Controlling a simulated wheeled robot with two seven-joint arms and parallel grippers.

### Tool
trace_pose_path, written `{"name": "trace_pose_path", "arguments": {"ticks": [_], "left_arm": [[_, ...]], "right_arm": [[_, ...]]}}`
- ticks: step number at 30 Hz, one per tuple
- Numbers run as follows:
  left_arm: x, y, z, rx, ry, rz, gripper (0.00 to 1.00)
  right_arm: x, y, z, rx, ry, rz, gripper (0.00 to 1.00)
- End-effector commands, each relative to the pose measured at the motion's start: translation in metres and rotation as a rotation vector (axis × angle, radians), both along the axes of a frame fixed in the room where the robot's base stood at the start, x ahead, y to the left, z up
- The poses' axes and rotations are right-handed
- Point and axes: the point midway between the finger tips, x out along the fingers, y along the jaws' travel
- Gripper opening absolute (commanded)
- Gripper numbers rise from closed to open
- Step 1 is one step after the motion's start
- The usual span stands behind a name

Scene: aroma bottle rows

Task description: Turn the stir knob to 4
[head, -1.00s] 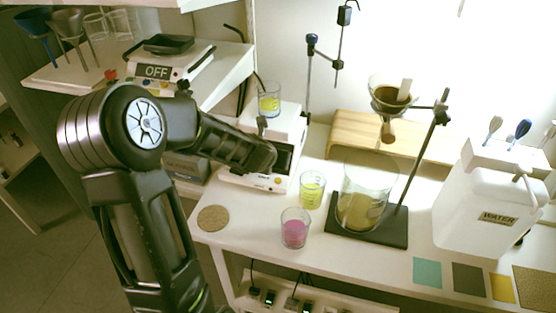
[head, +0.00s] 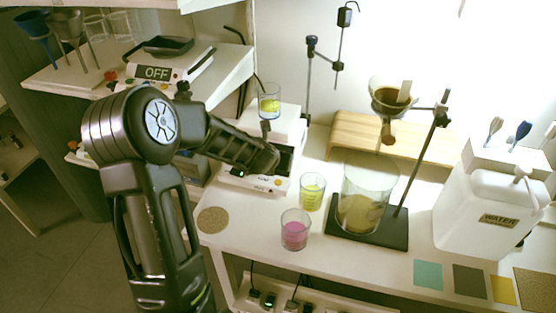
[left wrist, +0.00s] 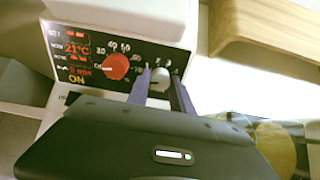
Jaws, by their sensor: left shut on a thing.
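The hotplate stirrer (head: 255,180) stands on the bench in the head view, with a beaker of yellow liquid (head: 269,104) on top. Its front panel (left wrist: 85,62) shows in the left wrist view, with a display reading 21°C and ON. A red knob (left wrist: 115,67) sits at the panel's middle. The pale stir knob (left wrist: 162,72) is right of it, between the fingers of my left gripper (left wrist: 161,82), which is shut on it. The dial numbers around the stir knob are partly hidden, so its setting cannot be read. My right gripper is not in view.
A beaker of yellow liquid (head: 312,192) and one of pink liquid (head: 295,232) stand right of the stirrer. A large beaker (head: 366,200) stands on a dark stand base. A round cork mat (head: 213,220) lies at the bench's left front. A balance (head: 160,73) reads OFF.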

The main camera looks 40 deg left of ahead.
Motion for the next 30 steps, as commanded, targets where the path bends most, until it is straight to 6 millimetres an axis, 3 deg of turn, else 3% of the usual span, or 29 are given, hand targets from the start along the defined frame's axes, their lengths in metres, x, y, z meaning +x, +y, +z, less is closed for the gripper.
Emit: {"name": "trace_pose_path", "arguments": {"ticks": [5,20,30], "left_arm": [[-0.0001,0.0000,0.0001,0.000,0.000,0.000,0.00],[0.0000,-0.0002,0.0001,0.020,0.007,-0.018,0.00],[0.0005,-0.0016,0.0003,0.142,0.049,-0.128,0.00]], "right_arm": [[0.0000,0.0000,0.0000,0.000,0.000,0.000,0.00],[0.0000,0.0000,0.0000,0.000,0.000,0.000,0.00],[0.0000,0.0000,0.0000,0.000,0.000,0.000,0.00]]}}
